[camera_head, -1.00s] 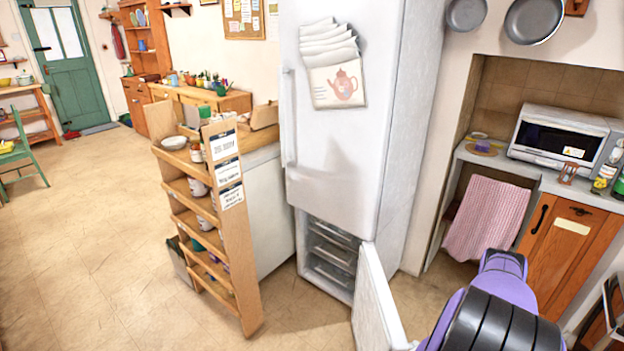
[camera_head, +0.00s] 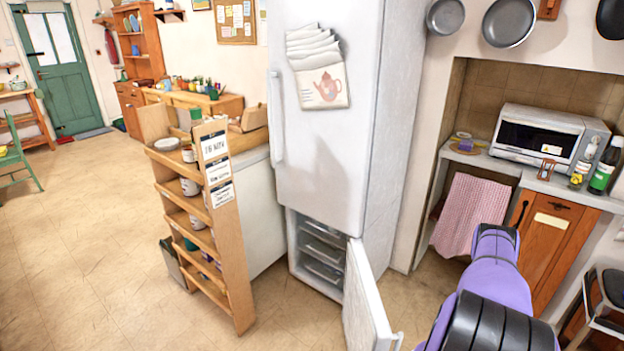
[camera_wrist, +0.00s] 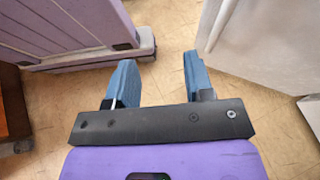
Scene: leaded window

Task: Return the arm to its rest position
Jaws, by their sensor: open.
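My arm (camera_head: 492,290), purple with black bands, shows at the lower right of the head view, in front of the counter and right of the fridge. Its gripper end is not visible there. In the wrist view my gripper (camera_wrist: 155,82) has its two blue fingers spread apart. Nothing is between them but the tan floor below.
The fridge (camera_head: 325,130) stands in the middle with its lower door (camera_head: 368,300) swung open towards my arm. A wooden shelf rack (camera_head: 220,235) stands left of it. The counter with a microwave (camera_head: 540,138) is at the right. Open floor (camera_head: 80,240) lies at the left.

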